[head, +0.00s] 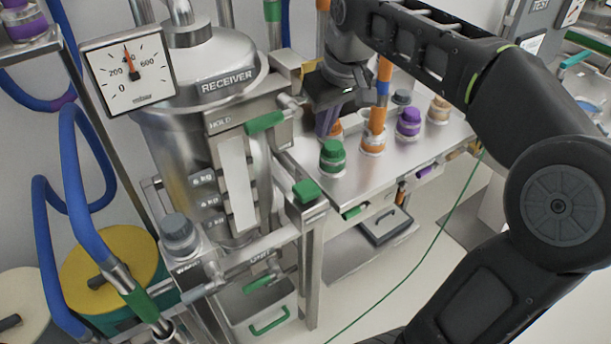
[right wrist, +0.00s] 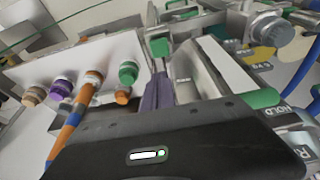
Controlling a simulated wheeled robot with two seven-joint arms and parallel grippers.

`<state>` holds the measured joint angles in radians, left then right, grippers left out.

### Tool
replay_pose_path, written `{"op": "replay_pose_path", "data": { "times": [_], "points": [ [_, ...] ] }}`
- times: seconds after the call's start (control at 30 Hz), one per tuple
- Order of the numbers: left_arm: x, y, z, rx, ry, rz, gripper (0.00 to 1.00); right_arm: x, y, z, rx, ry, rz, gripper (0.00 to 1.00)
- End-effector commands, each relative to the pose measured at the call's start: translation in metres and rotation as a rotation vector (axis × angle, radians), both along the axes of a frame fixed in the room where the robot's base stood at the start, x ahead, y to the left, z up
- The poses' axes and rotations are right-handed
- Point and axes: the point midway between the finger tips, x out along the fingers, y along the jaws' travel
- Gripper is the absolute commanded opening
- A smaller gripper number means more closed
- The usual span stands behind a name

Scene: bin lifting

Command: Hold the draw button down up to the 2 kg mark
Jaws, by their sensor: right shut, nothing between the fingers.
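The receiver (head: 195,85) is a steel vessel at the left of the head view, with a pale upright sight strip (head: 238,180) on its front. Kg marks (head: 207,201) run beside the strip; the lowest is too small to read surely, and no level line is clear. A green push button (head: 306,190), likely the draw button, sits on a steel post right of the strip. It also shows in the right wrist view (right wrist: 158,47). My right gripper (head: 325,132) is shut and empty, above and apart from the button. Its fingertips (right wrist: 160,66) point towards it. My left gripper is out of view.
A green HOLD handle (head: 264,122) juts out near the strip's top. A steel bench (head: 405,150) with green, orange and purple capped fittings stands right of the post. A grey knob (head: 178,232) is at the lower left.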

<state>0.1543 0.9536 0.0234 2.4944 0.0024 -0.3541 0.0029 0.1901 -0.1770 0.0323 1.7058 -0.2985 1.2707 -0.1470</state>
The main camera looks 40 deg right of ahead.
Motion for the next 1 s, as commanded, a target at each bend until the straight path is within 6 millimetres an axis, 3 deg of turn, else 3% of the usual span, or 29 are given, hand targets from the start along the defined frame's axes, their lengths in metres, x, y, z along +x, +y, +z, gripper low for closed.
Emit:
{"op": "replay_pose_path", "data": {
  "times": [0.17,0.37,1.0],
  "points": [
    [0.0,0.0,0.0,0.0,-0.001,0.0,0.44,0.002,0.0,-0.006,0.0,0.002,0.0,0.0],
    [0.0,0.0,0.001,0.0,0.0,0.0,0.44,0.008,0.0,-0.028,0.001,0.005,0.001,0.0],
    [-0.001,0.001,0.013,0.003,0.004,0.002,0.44,0.046,0.0,-0.156,0.002,0.006,0.001,0.0]
  ]
}}
